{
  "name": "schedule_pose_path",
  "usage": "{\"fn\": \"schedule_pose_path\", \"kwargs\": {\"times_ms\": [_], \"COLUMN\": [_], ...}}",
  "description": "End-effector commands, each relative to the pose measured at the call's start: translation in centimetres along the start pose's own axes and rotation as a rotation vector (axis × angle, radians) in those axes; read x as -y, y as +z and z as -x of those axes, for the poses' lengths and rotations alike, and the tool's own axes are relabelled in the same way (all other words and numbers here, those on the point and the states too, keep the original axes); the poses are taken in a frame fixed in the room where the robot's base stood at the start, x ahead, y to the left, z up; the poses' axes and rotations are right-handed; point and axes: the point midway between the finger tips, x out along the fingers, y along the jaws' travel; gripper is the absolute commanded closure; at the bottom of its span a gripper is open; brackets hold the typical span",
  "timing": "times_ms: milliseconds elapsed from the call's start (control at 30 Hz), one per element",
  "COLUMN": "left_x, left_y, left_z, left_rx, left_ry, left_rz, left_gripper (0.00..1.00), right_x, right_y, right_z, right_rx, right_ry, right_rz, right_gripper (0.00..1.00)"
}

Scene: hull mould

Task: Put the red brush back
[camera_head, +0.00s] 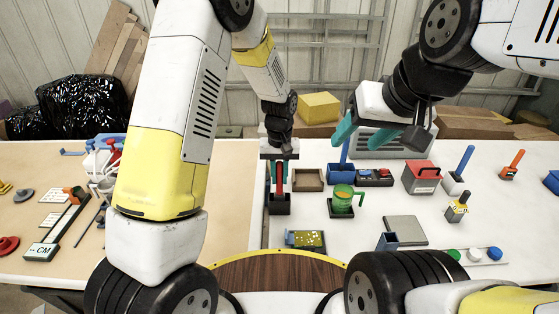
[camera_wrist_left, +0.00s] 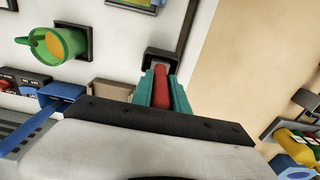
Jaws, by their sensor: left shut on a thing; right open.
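The red brush (camera_head: 279,176) is upright in the head view, its lower end at a small dark holder (camera_head: 280,206) on the white table. My left gripper (camera_head: 279,170) is shut on the brush's red handle from above. In the left wrist view the red brush (camera_wrist_left: 161,88) lies between the two teal fingers, and its far end meets the dark holder (camera_wrist_left: 161,60). I cannot tell how deep it sits in the holder. My right gripper (camera_head: 378,135) is open and empty, above the back of the white table.
A brown tray (camera_head: 308,180) stands right beside the holder. A yellow-green board (camera_head: 305,240) lies in front. Free white table shows between them.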

Motion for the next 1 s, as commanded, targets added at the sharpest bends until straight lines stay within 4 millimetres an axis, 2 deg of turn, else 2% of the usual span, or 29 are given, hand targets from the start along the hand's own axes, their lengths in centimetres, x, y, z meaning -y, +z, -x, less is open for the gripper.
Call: {"fn": "schedule_pose_path", "kwargs": {"times_ms": [267,300,433,767,867,1000], "left_x": [0.0,0.0,0.0,0.0,0.0,-0.1], "left_y": [0.0,0.0,0.0,0.0,-0.1,-0.1], "left_z": [-0.4,-0.4,-0.4,-0.1,0.9,3.3], "left_rx": [-0.001,0.0,0.0,-0.001,-0.002,-0.004], "left_ry": [0.0,0.0,0.0,0.0,0.001,0.002], "left_rz": [0.0,0.0,0.0,0.0,0.0,0.0], "left_gripper": [1.0,0.78,0.55,0.55,0.55,0.55], "right_x": [0.0,0.0,0.0,0.0,0.0,0.0], "right_y": [0.0,0.0,0.0,0.0,0.0,0.0], "right_z": [0.0,0.0,0.0,0.0,0.0,0.0], "right_rx": [0.0,0.0,0.0,0.0,0.0,0.0], "right_ry": [0.0,0.0,0.0,0.0,0.0,0.0], "right_rz": [0.0,0.0,0.0,0.0,0.0,0.0], "right_gripper": [0.43,0.43,0.43,0.43,0.43,0.43]}}
